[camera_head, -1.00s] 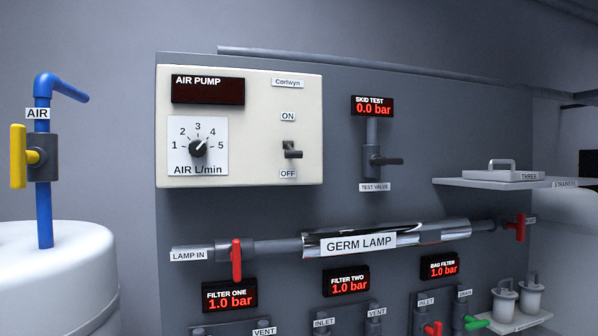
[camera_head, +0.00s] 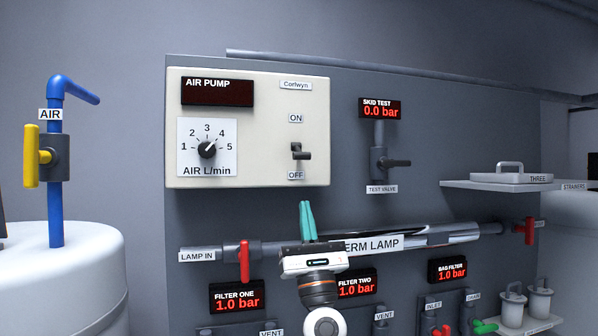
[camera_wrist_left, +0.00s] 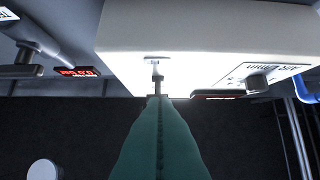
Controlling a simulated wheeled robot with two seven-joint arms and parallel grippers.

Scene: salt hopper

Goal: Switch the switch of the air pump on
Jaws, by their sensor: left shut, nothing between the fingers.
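The air pump (camera_head: 265,105) is a cream box on the grey panel, with a dark, blank display. Its toggle switch (camera_head: 301,152) sits between the ON and OFF labels, and its lever sticks out toward me, looking tipped toward OFF. My left gripper (camera_head: 306,205) has teal fingers, shut and empty, pointing up just below the pump box and below the switch. In the left wrist view the shut fingers (camera_wrist_left: 160,105) point at the switch (camera_wrist_left: 156,75), their tips overlapping it in the picture; I cannot tell whether they touch. My right gripper is not in view.
The dial (camera_head: 207,149) sits left of the switch. The test valve (camera_head: 390,163) is to the right. The germ lamp (camera_head: 400,241) and a red valve handle (camera_head: 244,262) are close around my left gripper.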

